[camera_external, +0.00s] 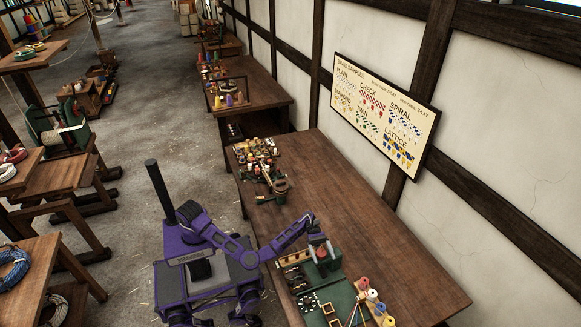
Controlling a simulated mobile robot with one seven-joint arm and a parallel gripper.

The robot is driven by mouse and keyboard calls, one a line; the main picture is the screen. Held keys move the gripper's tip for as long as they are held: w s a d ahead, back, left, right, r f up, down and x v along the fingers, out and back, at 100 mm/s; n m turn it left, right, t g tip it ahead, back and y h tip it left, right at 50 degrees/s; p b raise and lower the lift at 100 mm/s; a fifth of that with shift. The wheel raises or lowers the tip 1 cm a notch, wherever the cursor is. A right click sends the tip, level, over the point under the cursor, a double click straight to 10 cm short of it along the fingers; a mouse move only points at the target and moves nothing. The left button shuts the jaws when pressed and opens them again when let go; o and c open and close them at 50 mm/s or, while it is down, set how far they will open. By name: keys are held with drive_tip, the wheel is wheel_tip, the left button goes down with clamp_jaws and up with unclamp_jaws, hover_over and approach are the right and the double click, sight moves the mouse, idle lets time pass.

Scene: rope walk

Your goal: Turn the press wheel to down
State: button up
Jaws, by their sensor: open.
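My gripper (319,243) is at the end of my purple arm, over the near part of the long wooden table (385,240). It points down just above a small green device with a reddish part (323,257), which may be the press. The gripper covers part of it, so I cannot make out the wheel or its position. I cannot tell whether the fingers touch it. The gripper is open, with nothing seen in it.
A green board (342,298) with small parts and several coloured spools (372,295) lies at the table's near end. A dark green device with a round brown top (279,187) and a cluster of small items (256,155) stand farther back. The table's right side is clear.

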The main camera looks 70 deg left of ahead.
sight(321, 252)
drive_tip(key=b, duration=0.2)
drive_tip(key=a+b, duration=0.1)
drive_tip(key=shift+w+a+f+b, duration=0.15)
drive_tip(key=shift+f+b, duration=0.2)
drive_tip(key=a+b, duration=0.1)
drive_tip(key=b, duration=0.2)
drive_tip(key=shift+f, duration=0.1)
drive_tip(key=r+p, duration=0.1)
drive_tip(key=r, duration=0.3)
drive_tip(key=r+p, duration=0.1)
drive_tip(key=r, duration=0.3)
drive_tip(key=shift+s, duration=0.2)
